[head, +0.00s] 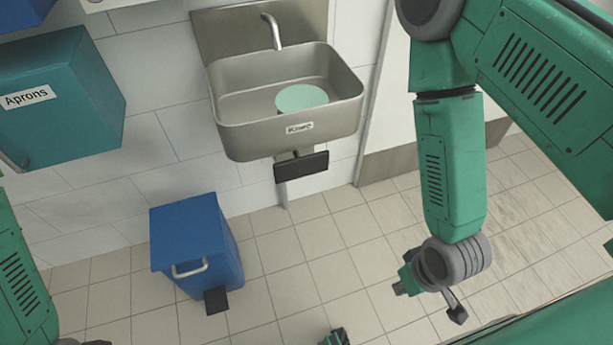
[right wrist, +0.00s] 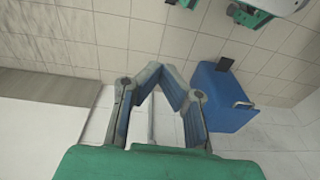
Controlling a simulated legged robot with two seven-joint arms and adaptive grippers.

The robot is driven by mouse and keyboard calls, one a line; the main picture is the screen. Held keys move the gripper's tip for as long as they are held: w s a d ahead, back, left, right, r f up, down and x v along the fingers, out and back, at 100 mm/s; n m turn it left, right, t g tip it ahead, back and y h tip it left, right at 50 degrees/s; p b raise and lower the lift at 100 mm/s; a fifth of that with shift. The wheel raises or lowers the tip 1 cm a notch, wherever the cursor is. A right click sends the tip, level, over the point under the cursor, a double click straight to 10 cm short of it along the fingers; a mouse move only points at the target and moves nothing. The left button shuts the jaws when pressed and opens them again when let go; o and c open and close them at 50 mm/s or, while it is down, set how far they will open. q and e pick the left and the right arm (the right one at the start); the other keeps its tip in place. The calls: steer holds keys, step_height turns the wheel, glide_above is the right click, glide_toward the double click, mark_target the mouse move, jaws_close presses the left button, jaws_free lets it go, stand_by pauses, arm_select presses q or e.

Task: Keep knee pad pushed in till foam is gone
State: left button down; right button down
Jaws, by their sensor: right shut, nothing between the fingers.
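The black knee pad (head: 301,166) sticks out below the front of the steel wall sink (head: 228,137). Nothing of mine touches it. A pale green round thing, its surface flat and smooth from here, sits in the basin (head: 301,97). I cannot tell whether it is foam. My right arm hangs well to the right of the sink, its gripper low over the floor and apart from the pad. In the right wrist view the right gripper (right wrist: 163,72) is shut and empty. My left arm shows at the left edge, its gripper out of view.
A blue pedal bin (head: 196,246) stands on the floor left of the sink; it also shows in the right wrist view (right wrist: 218,98). A teal aprons dispenser (head: 60,100) hangs on the left wall. Tiled floor (head: 340,240) is clear below the pad.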

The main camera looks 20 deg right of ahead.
steer(key=w+a+f+m+t+y+b, duration=0.2)
steer(key=w+a+f+t+b, duration=0.15)
steer(key=a+f+b, duration=0.35)
steer(key=m+t+h+b, duration=0.2)
steer(key=m+t+b, duration=1.15)
steer(key=m, duration=0.25)
glide_toward(303, 170)
steer(key=s, duration=0.6)
steer(key=shift+r+p, duration=0.15)
steer(key=shift+p, duration=0.3)
steer(key=w+b, duration=0.4)
steer(key=w, duration=0.9)
steer(key=shift+w+d, duration=0.1)
steer(key=shift+w, duration=0.4)
